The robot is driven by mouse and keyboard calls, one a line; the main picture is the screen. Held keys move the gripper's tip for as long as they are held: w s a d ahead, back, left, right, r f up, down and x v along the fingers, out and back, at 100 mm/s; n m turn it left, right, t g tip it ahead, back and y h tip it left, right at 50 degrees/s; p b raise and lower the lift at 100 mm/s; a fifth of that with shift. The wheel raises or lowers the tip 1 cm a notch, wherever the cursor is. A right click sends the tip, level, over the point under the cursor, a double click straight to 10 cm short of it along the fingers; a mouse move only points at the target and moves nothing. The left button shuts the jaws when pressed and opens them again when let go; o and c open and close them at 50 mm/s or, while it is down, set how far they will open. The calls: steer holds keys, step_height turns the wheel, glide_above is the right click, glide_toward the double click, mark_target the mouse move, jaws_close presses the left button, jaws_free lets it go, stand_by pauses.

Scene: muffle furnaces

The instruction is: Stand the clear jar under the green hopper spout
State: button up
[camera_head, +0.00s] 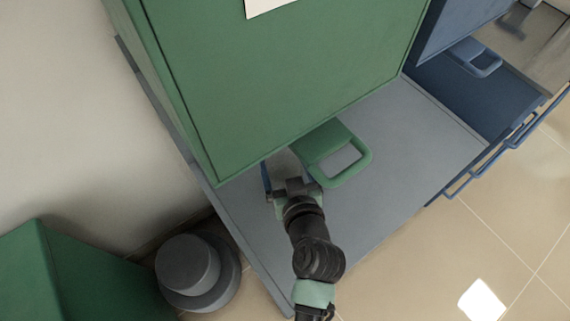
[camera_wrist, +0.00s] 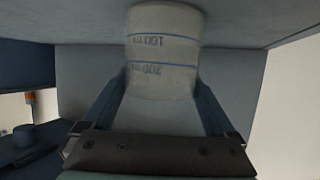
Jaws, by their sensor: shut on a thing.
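The clear jar (camera_wrist: 163,55) is between my gripper's two fingers in the wrist view, with blue markings that read upside down. Its end at the top of that picture is close to a grey surface; I cannot tell if they touch. My gripper (camera_wrist: 163,92) is shut on the jar. In the head view my gripper (camera_head: 284,180) reaches in low at the front of the green hopper (camera_head: 290,70), whose body hides most of the jar. A green loop-shaped part (camera_head: 340,160) juts out just right of my gripper. The spout opening is not clearly visible.
A grey shelf (camera_head: 420,140) extends under the green body, with free room to the right. A blue unit (camera_head: 465,95) with handles stands at the right. A grey round object (camera_head: 188,265) and a green box (camera_head: 75,275) are at lower left.

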steer(key=shift+f, duration=0.1)
steer(key=shift+f+b, duration=0.15)
steer(key=shift+b, duration=0.15)
steer(key=o, duration=1.4)
steer(key=shift+r+p, duration=0.4)
steer(key=shift+p, duration=0.05)
steer(key=v, duration=1.2)
steer(key=shift+f, duration=0.15)
